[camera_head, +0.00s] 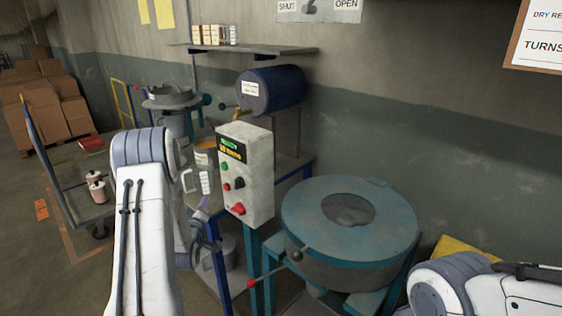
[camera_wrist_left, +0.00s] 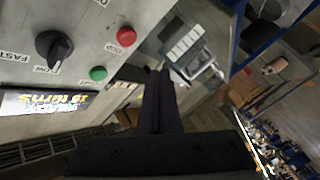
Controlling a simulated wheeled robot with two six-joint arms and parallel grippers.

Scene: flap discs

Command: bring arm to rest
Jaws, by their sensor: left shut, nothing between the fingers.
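My left arm (camera_head: 143,220) rises from the bottom of the head view, bends at a grey joint and drops behind its own upper link. In the left wrist view my left gripper (camera_wrist_left: 156,85) shows as two dark fingers pressed together with nothing between them. It is close to the control box (camera_head: 245,175), whose buttons and knob fill the upper left of the wrist view. In the head view the fingers are hard to make out. My right arm (camera_head: 455,288) shows only as a link at the lower right; its gripper is out of view.
A teal round machine (camera_head: 350,232) with a red-tipped lever stands right of the control box. A blue drum (camera_head: 270,90), a shelf (camera_head: 245,49) and a white-handled jug (camera_head: 205,160) are behind. A cart (camera_head: 75,190) with bottles stands at left; floor shows around it.

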